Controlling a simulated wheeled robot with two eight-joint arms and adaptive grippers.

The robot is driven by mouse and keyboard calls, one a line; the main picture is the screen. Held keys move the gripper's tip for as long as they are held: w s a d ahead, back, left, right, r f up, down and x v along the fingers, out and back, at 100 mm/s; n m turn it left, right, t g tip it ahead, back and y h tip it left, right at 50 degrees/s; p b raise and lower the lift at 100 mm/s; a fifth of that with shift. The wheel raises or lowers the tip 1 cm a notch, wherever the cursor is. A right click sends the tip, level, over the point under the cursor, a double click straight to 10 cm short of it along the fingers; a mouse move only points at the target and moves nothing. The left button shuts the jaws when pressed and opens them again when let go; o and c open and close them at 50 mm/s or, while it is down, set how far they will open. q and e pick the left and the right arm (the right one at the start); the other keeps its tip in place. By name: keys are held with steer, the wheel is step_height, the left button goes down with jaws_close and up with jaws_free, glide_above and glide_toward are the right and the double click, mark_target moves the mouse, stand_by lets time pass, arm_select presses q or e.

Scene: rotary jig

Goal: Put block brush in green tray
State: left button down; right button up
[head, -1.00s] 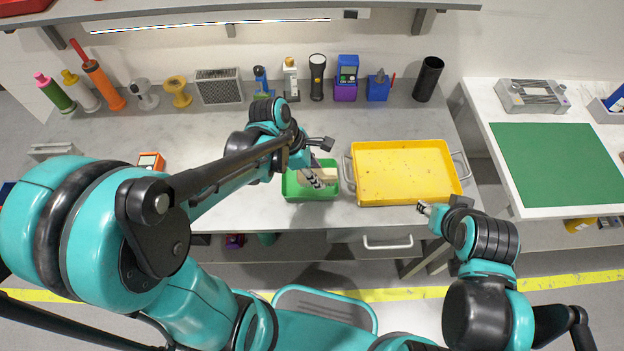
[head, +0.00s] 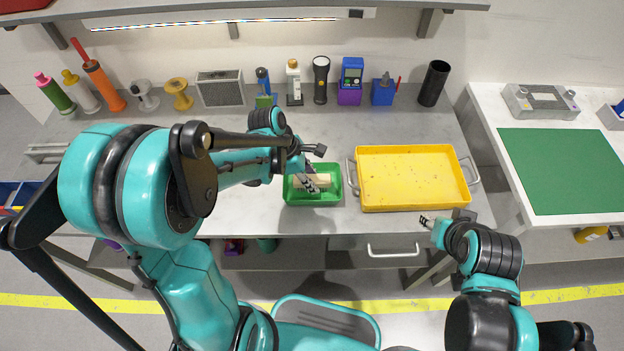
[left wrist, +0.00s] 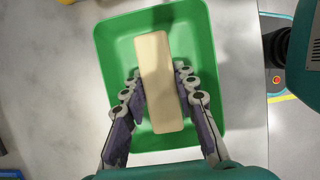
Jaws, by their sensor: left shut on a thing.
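The block brush (left wrist: 162,85) is a pale beige oblong block. My left gripper (left wrist: 160,92) is shut on its sides, with one finger along each long side, in the left wrist view. The brush is over or inside the green tray (left wrist: 112,42); I cannot tell whether it touches the tray floor. In the head view the green tray (head: 314,200) stands on the grey table, with the brush (head: 318,181) partly hidden by my left gripper (head: 313,184). My right gripper (head: 426,221) is empty near the table's front edge, and its fingers look apart.
A yellow tray (head: 412,203) with handles stands just right of the green tray. Several tools and bottles line the back of the table, including a black cylinder (head: 433,84) and a grey box (head: 220,88). The table left of the green tray is mostly clear.

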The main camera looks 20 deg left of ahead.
arm_select(q)
steer(key=c, duration=1.2)
jaws_free()
steer(key=shift+f, duration=0.1)
